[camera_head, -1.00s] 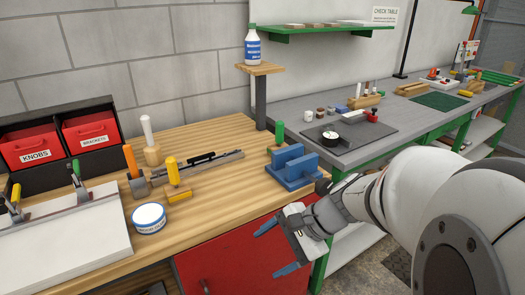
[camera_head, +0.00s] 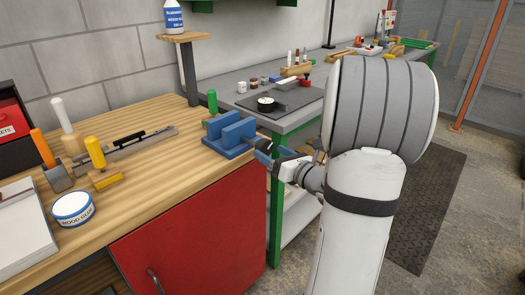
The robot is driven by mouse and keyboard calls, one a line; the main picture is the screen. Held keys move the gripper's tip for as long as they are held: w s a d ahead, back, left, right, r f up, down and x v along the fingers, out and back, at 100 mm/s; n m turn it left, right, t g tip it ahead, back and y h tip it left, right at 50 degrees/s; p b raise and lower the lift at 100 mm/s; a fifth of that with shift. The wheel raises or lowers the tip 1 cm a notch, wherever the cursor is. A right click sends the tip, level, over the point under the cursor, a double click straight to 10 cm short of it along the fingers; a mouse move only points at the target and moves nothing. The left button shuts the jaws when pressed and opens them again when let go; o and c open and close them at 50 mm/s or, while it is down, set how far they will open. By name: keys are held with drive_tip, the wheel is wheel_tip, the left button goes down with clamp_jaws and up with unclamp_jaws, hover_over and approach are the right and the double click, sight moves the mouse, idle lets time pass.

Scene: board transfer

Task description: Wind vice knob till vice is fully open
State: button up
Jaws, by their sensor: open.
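The blue vice (camera_head: 228,131) is fixed at the front right corner of the wooden bench, with its two upright jaws standing apart and a gap between them. My gripper (camera_head: 262,153) is at the vice's front right end, just past the bench edge, with its blue fingers pointing at the vice. The fingers are open and sit at the place of the vice knob. The knob itself is hidden or too small to make out, so I cannot tell whether the fingers touch it.
The wooden bench (camera_head: 140,195) holds a glue tin (camera_head: 73,208), chisels with coloured handles and a green-handled tool (camera_head: 212,102) behind the vice. A red cabinet door (camera_head: 195,235) is below. A grey table (camera_head: 225,85) stands behind. Floor at right is clear.

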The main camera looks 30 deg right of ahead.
sight(266, 151)
drive_tip(key=shift+x, duration=1.95)
drive_tip(key=shift+s, duration=0.1)
drive_tip(key=c, duration=0.9)
drive_tip(key=shift+a, duration=0.35)
drive_tip(key=shift+c, duration=0.2)
drive_tip(key=shift+d, duration=0.25)
drive_tip(key=shift+f+b, duration=0.1)
drive_tip(key=shift+b, duration=0.3)
drive_tip(key=shift+n, duration=0.3)
